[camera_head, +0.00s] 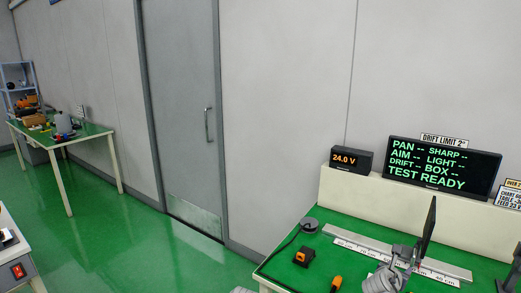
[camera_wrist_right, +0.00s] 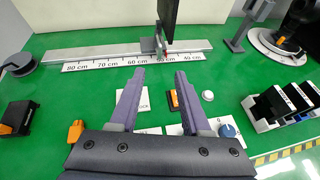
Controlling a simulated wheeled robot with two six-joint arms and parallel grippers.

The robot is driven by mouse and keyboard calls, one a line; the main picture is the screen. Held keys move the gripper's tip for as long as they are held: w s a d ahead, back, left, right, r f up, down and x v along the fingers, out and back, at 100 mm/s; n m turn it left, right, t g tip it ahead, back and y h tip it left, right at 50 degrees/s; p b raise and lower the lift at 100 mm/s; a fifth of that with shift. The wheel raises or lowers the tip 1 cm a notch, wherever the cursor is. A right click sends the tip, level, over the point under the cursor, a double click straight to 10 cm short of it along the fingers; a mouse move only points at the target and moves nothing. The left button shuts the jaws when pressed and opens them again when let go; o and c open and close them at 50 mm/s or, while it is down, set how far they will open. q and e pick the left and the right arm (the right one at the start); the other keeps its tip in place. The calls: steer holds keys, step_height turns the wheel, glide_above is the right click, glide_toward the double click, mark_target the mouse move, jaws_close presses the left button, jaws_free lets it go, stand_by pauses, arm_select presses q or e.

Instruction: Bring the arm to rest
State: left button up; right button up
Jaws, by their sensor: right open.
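My right gripper (camera_head: 404,257) is over the green bench in the lower right of the head view. In the right wrist view its two fingers (camera_wrist_right: 158,80) are spread apart, with nothing between them. They point toward a metal rail (camera_wrist_right: 75,52) with a centimetre scale, which also shows in the head view (camera_head: 450,273). A black upright panel (camera_wrist_right: 181,22) stands at the rail, beyond the fingertips; it also shows in the head view (camera_head: 428,232).
An orange-and-black part (camera_head: 304,257) and a dark round puck (camera_head: 309,225) with a cable lie on the green bench. Black-and-white blocks (camera_wrist_right: 282,103) stand right in the wrist view. A screen (camera_head: 442,167) reads "TEST READY". Open green floor (camera_head: 150,245) lies left.

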steer(key=s+a+f+m+g+y+b, duration=0.2)
steer(key=s+a+f+m+y+b, duration=0.1)
steer(key=a+f+m, duration=0.6)
steer(key=s+a+f+m+g+y+b, duration=0.25)
steer(key=a+f+m, duration=0.35)
steer(key=a, duration=0.5)
steer(key=s+a+f+m+g+y+b, duration=0.1)
steer(key=s+a+f+m+g+b, duration=0.2)
steer(key=s+a, duration=0.4)
steer(key=s+a+f+m+g+y+b, duration=0.2)
steer(key=s+a+f+m, duration=0.35)
steer(key=a, duration=0.35)
step_height(320, 180, up, 14)
steer(key=p, duration=1.4)
steer(key=shift+w+d+f+n, duration=0.2)
steer(key=shift+w+n, duration=0.05)
steer(key=shift+n, duration=0.1)
